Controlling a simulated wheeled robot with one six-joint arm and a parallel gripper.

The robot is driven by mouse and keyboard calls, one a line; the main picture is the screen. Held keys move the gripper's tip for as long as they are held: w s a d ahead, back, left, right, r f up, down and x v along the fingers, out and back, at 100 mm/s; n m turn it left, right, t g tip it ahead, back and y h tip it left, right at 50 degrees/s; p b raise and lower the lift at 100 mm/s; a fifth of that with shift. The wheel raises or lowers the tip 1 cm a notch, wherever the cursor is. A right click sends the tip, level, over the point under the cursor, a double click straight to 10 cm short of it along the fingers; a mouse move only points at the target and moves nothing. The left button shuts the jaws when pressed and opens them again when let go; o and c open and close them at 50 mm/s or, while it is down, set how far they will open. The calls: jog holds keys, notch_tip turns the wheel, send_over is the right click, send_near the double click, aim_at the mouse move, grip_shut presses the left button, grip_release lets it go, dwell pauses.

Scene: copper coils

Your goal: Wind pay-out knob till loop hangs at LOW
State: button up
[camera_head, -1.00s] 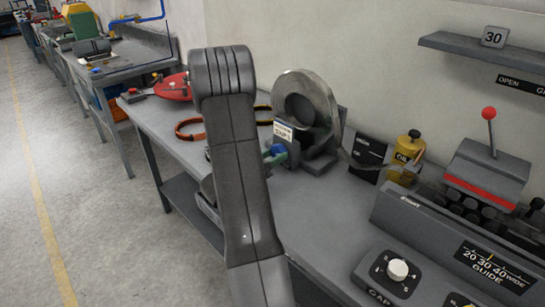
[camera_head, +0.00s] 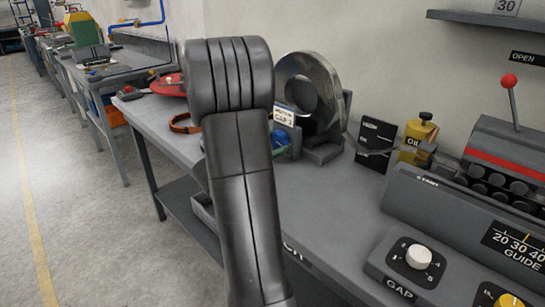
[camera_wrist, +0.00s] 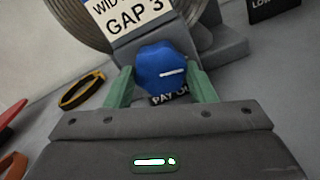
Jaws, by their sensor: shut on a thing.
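The blue pay-out knob (camera_wrist: 162,68), with a white line on its face, sits between the green fingers of my gripper (camera_wrist: 162,84) in the wrist view. My gripper is shut on it. A partly covered "PAY OUT" label (camera_wrist: 168,98) shows just below the knob. In the head view my arm hides most of the gripper, and a little of the knob (camera_head: 281,138) shows beside it. The metal strip coil (camera_head: 310,85) stands on its holder behind. Strip (camera_head: 352,143) runs right from it past a dark marked board (camera_head: 375,142); the loop's lowest point is unclear.
A card reading "GAP 3" (camera_wrist: 132,18) is above the knob. An orange band (camera_head: 184,124) lies left on the bench (camera_head: 340,215).

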jog(key=shift+f+m+b, duration=0.1)
jog(key=shift+m+b, duration=0.9)
jog(key=shift+b, duration=0.2)
jog(key=o, duration=1)
jog(key=shift+a, duration=0.1)
jog(key=p+v, duration=0.1)
jog(key=v, duration=1.2)
jog(key=shift+s+a, duration=0.2)
jog(key=shift+s, duration=0.1)
jog(key=b+x, duration=0.1)
jog(key=x, duration=1.2)
jog(key=shift+w+d, duration=0.3)
